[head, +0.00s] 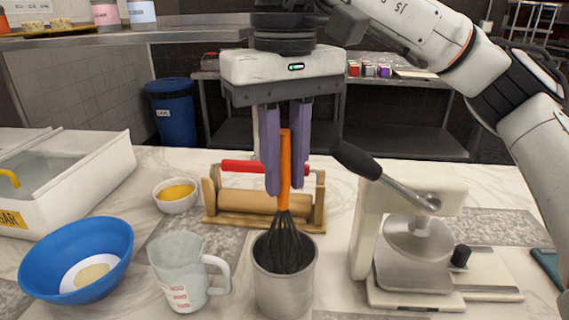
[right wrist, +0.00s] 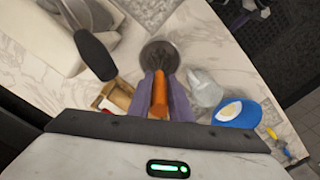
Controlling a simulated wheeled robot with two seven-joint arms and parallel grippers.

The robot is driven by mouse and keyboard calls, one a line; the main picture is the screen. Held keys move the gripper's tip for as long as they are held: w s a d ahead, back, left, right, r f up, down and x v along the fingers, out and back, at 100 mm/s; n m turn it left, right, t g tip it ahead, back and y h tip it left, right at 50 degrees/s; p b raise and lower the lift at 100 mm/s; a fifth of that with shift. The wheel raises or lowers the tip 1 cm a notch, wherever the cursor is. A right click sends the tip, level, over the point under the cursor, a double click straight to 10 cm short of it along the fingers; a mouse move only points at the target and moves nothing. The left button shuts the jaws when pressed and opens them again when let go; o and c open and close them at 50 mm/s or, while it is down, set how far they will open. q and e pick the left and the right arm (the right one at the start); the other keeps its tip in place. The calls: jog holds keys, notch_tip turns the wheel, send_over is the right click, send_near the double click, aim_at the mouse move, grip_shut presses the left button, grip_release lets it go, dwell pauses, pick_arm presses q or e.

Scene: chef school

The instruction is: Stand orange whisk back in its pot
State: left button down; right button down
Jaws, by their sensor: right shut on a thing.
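The orange whisk (head: 285,165) has an orange handle and dark wires and hangs upright. My right gripper (head: 285,188) is shut on its handle. In the head view the whisk's wire end overlaps the opening of the grey metal pot (head: 284,290), with the lower wires inside or just behind the rim. In the right wrist view the whisk handle (right wrist: 159,95) lies between the purple fingers, and the pot (right wrist: 160,50) is just beyond the fingertips. My left gripper is not in view.
A measuring jug (head: 180,275) stands left of the pot, beside a blue bowl (head: 78,262). A wooden stand with a rolling pin (head: 250,203) is behind. A white press machine (head: 415,250) with a black-handled lever (head: 375,170) stands close on the right.

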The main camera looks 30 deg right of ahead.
jog(key=c, duration=1.5)
grip_release()
jog(key=shift+c, duration=0.2)
notch_tip(320, 180, up, 10)
jog(key=p, duration=0.4)
jog(key=shift+s+r, duration=0.1)
jog(key=shift+r, duration=0.1)
